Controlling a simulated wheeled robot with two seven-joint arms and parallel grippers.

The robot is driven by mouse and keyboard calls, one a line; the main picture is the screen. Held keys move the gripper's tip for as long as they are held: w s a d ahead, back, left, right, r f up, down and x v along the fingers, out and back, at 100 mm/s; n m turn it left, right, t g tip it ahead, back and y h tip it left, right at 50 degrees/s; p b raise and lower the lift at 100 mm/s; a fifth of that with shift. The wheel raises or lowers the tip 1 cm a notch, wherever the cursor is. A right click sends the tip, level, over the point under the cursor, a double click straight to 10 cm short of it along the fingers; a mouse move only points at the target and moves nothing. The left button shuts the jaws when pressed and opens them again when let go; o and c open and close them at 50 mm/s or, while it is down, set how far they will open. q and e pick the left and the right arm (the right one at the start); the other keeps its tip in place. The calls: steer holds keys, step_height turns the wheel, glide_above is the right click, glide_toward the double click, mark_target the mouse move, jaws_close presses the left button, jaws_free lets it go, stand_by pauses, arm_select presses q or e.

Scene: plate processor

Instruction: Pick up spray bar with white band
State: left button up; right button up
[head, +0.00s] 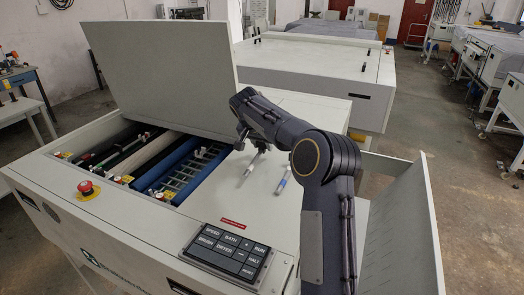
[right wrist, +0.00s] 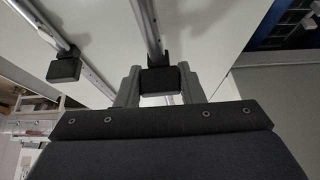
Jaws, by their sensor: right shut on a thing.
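Two slim metal spray bars lie on the white top of the machine. The left spray bar (head: 252,166), with a whitish lower part, runs up to my right gripper in the head view. The other spray bar (head: 282,182) lies to its right and shows a blue band. In the right wrist view my right gripper (right wrist: 158,82) has its fingers shut on the black end block (right wrist: 160,80) of one bar (right wrist: 149,25). The second bar (right wrist: 38,25), with its own black block (right wrist: 63,69), is to the left, apart from the fingers. My left gripper is out of view.
The open processor bay (head: 155,163) with blue racks is left of the bars, below a raised lid (head: 165,75). A red stop button (head: 87,188) and a black keypad (head: 228,252) are at the front. The machine top around the bars is clear.

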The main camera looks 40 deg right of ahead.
steer(key=s+a+r+b, duration=0.5)
steer(key=s+a+r, duration=0.3)
steer(key=s+r, duration=0.2)
steer(key=shift+s+a+r, duration=0.25)
steer(key=shift+s+a, duration=0.15)
steer(key=shift+s, duration=0.1)
steer(key=shift+r, duration=0.1)
